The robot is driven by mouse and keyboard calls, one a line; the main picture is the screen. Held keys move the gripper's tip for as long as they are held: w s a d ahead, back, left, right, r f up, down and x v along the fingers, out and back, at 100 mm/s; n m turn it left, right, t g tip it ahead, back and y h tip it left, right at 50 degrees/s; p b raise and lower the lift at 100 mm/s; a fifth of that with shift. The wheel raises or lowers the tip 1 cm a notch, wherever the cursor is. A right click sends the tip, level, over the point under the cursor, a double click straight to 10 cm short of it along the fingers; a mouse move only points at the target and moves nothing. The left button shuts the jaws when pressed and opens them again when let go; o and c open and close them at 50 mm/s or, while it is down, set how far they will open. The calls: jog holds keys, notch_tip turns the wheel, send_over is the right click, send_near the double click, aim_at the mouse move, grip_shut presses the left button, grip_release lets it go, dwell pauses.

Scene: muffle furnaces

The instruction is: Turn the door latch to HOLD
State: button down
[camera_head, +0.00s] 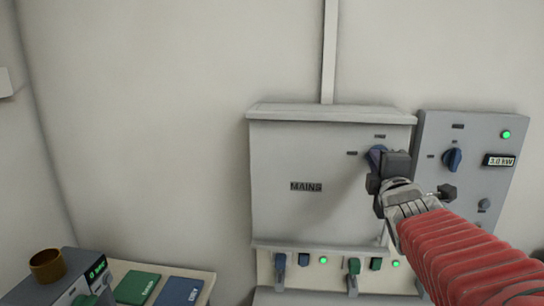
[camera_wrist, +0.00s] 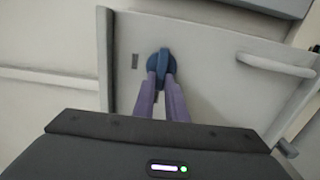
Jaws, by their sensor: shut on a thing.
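The door latch is a round blue knob with a raised grip bar, on the upper right of the grey MAINS cabinet door (camera_head: 290,165). In the head view the latch (camera_head: 375,152) shows only in part, behind my gripper (camera_head: 380,172). In the wrist view my gripper's two fingers (camera_wrist: 161,82) are closed on the bar of the latch (camera_wrist: 160,62), which runs up and down in that picture. Two small dark labels sit by the latch, one above and one to its left in the head view; they are too small to read.
A second grey panel (camera_head: 470,135) with a blue knob (camera_head: 453,159), green light and kW display stands right of the cabinet. Several switches and green lights line the strip below. A pale handle (camera_wrist: 275,65) shows in the wrist view. A bench (camera_head: 205,279) stands lower left.

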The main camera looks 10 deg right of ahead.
jog(key=shift+a+f, duration=0.1)
jog(key=shift+f, duration=0.1)
jog(key=c, duration=2.1)
grip_release()
jog(key=shift+w, duration=0.1)
jog(key=o, duration=0.3)
jog(key=shift+r, duration=0.1)
jog(key=v, duration=1.3)
jog(key=shift+s, duration=0.45)
